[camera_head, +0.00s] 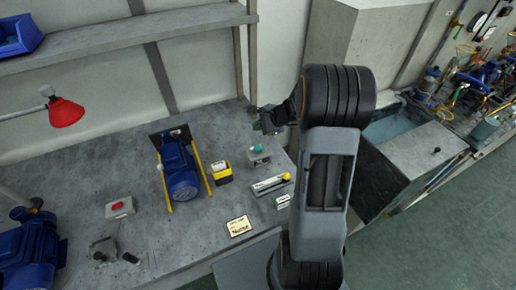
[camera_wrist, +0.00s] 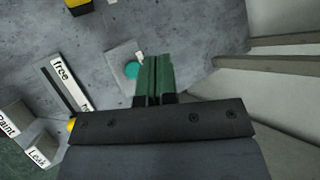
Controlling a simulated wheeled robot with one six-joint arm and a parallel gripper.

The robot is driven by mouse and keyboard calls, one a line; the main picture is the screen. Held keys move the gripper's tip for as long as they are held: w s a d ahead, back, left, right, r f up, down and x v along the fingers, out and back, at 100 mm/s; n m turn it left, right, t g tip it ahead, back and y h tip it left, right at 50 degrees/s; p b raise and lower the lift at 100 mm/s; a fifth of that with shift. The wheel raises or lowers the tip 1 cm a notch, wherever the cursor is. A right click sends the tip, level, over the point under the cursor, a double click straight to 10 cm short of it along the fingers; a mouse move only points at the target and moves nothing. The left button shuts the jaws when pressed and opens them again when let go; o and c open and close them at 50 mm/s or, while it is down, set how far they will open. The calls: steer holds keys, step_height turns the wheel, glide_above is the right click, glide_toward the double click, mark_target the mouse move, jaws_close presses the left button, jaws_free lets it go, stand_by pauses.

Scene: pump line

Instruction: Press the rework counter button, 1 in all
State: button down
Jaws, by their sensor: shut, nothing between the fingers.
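A teal round button (camera_head: 258,148) sits on a small grey box on the bench, and it also shows in the wrist view (camera_wrist: 131,70). A red button (camera_head: 119,206) on a pale box stands at the bench's left front. I cannot read on either which one is the rework counter. My gripper (camera_head: 262,123) is shut and empty, above and behind the teal button's box in the head view. In the wrist view the green fingers (camera_wrist: 153,77) lie together just right of the teal button and partly cover its box. Contact with it cannot be seen.
A blue motor (camera_head: 180,170) lies between yellow rails. A yellow box (camera_head: 221,173), a slider with a yellow knob (camera_head: 272,184) and a yellow-edged card (camera_head: 238,226) are nearby. A red lamp (camera_head: 65,112) is at left. The shelf (camera_head: 120,35) runs above the bench (camera_head: 165,240).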

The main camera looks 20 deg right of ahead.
steer(key=b, duration=0.5)
glide_above(258, 149)
step_height(258, 149, down, 7)
steer(key=shift+d, duration=0.1)
steer(key=shift+f+b, duration=0.65)
steer(key=shift+f, duration=0.05)
steer(key=shift+f, duration=0.15)
stand_by(1.2)
steer(key=shift+f+b, duration=0.3)
steer(key=shift+b, duration=0.25)
steer(key=shift+f+b, duration=0.55)
steer(key=shift+b, duration=0.05)
stand_by(0.6)
stand_by(0.4)
steer(key=shift+r+p, duration=0.7)
steer(key=shift+r, duration=0.3)
steer(key=shift+r, duration=0.1)
